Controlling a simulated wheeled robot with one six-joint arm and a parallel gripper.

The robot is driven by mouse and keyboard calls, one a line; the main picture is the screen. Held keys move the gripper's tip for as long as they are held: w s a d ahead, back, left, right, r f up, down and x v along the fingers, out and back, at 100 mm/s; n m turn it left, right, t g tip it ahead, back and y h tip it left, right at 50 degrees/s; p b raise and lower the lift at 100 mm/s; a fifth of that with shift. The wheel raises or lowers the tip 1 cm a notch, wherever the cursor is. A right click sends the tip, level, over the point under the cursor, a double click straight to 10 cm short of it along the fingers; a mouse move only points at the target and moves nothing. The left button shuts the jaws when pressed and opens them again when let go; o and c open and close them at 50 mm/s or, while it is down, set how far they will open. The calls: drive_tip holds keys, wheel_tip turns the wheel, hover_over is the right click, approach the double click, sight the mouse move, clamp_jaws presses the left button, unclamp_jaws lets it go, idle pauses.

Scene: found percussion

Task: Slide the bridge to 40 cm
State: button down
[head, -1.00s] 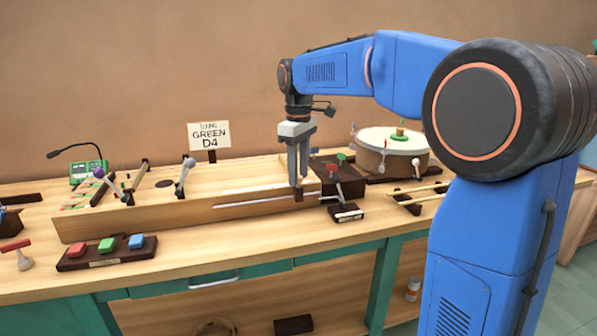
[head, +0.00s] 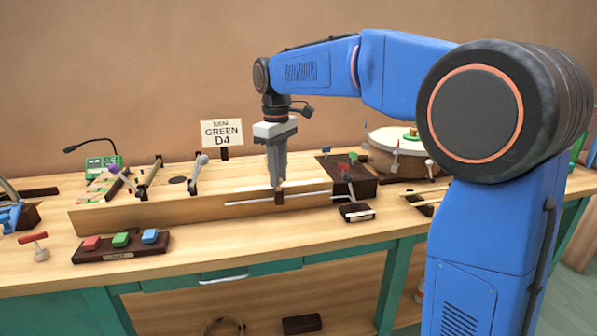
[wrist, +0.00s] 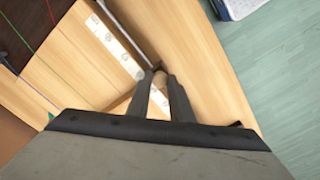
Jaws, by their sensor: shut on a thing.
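The bridge (head: 279,197) is a small dark block on the pale rail (head: 245,202) along the front of the long wooden box (head: 150,213). My gripper (head: 277,183) points down and is shut on the bridge's top. In the wrist view, the fingertips (wrist: 160,78) meet at the small brown bridge (wrist: 157,68), beside the grey rail (wrist: 122,25). A white marked strip (wrist: 110,36) runs along the box top next to the rail. Its figures are too small to read, and the fingers hide part of it.
A sign reading GREEN D4 (head: 222,133) stands behind the box. Red, green and blue buttons on a dark base (head: 120,248) sit in front. A dark box with levers (head: 355,184) and a drum (head: 395,165) stand to the right. Mallets (head: 195,172) stand left of my gripper.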

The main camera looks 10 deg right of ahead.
drive_tip(key=a, duration=0.6)
drive_tip(key=c, duration=1.6)
unclamp_jaws()
wheel_tip(320, 180, up, 18)
drive_tip(key=shift+f, duration=0.25)
